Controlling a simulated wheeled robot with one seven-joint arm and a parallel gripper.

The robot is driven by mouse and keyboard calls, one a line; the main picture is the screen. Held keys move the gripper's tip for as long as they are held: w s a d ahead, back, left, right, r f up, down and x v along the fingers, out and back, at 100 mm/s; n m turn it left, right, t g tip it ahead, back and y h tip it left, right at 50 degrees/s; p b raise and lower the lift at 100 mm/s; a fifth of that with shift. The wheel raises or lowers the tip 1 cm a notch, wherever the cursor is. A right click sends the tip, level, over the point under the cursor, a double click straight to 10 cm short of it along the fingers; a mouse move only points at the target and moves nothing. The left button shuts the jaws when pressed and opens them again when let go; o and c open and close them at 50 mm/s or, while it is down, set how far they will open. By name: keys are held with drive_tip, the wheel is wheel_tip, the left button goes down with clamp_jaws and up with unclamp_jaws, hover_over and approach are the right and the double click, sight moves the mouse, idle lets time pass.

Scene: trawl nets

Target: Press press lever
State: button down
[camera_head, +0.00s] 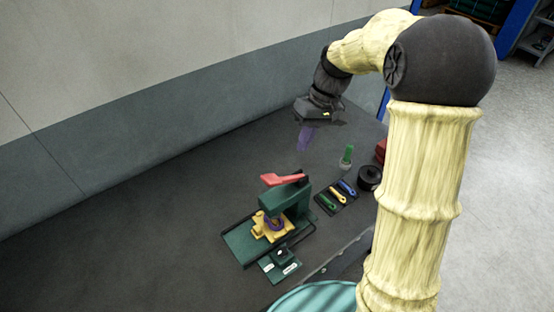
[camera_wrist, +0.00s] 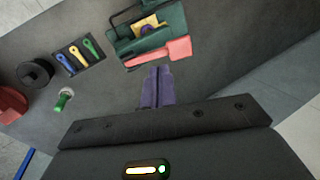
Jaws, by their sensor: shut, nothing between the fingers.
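The press (camera_head: 281,200) is a dark green body on a green base, standing on the dark table. Its red press lever (camera_head: 283,179) sticks out from the top toward the left. In the wrist view the red lever (camera_wrist: 160,52) lies just beyond my fingertips. A yellow fixture (camera_head: 270,227) with a purple ring (camera_head: 275,222) sits under the press head. My gripper (camera_head: 304,139) is above the table behind the press, with purple fingers pointing down. In the wrist view its fingers (camera_wrist: 157,76) are together and empty, apart from the lever in the head view.
A dark tray (camera_head: 324,191) with green, yellow and blue tools lies right of the press. Beside it are a black spool (camera_head: 369,178), a green-topped item (camera_head: 346,157) and a red object (camera_head: 381,150). The table's left side is clear.

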sight(273, 179)
drive_tip(key=shift+n+g+y, duration=0.5)
drive_tip(key=shift+n, duration=0.3)
drive_tip(key=w+r, duration=0.1)
drive_tip(key=w+a+r, duration=0.1)
drive_tip(key=r, duration=0.1)
drive_tip(key=shift+w+a+r+p, duration=0.1)
drive_tip(key=shift+a+r+p, duration=0.1)
drive_tip(key=shift+r+p, duration=0.1)
drive_tip(key=p+x, duration=0.5)
drive_tip(key=x, duration=0.8)
drive_tip(key=shift+a, duration=0.1)
drive_tip(key=shift+a+f, duration=0.1)
drive_tip(key=shift+f, duration=0.4)
